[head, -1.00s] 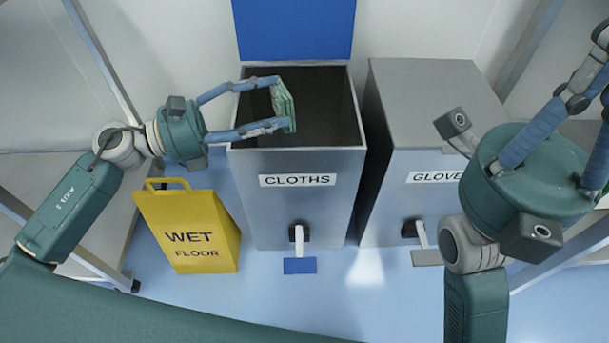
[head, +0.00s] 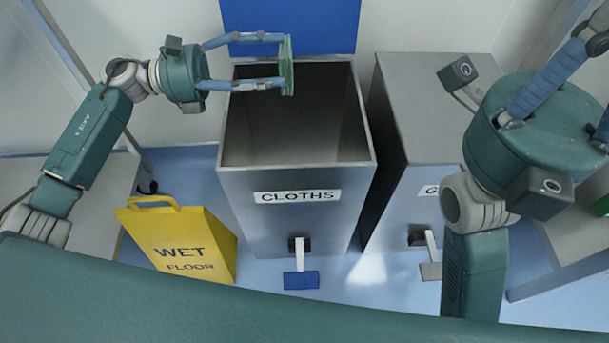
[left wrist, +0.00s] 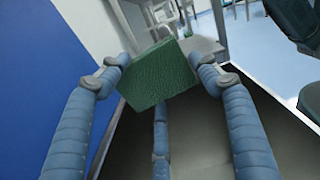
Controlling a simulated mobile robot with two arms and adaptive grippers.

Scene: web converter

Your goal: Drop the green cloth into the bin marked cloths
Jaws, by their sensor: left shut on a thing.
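The green cloth (head: 288,66) is a thin folded piece, seen nearly edge-on in the head view. In the left wrist view the green cloth (left wrist: 160,76) shows its broad face between the fingers. My left gripper (head: 284,62) is shut on it and holds it over the back part of the bin marked CLOTHS (head: 296,215). The bin's blue lid (head: 335,25) stands open and its dark inside looks empty where it shows. My right gripper is only partly in view at the right; its fingers (head: 548,80) run toward the picture's edge and their tips are hidden.
A bin marked with a partly hidden G label (head: 430,110) stands closed to the right. A yellow wet floor sign (head: 185,240) stands on the blue floor at front left. A blue pedal (head: 301,280) sticks out below the cloths bin. A table with something green stands at far right.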

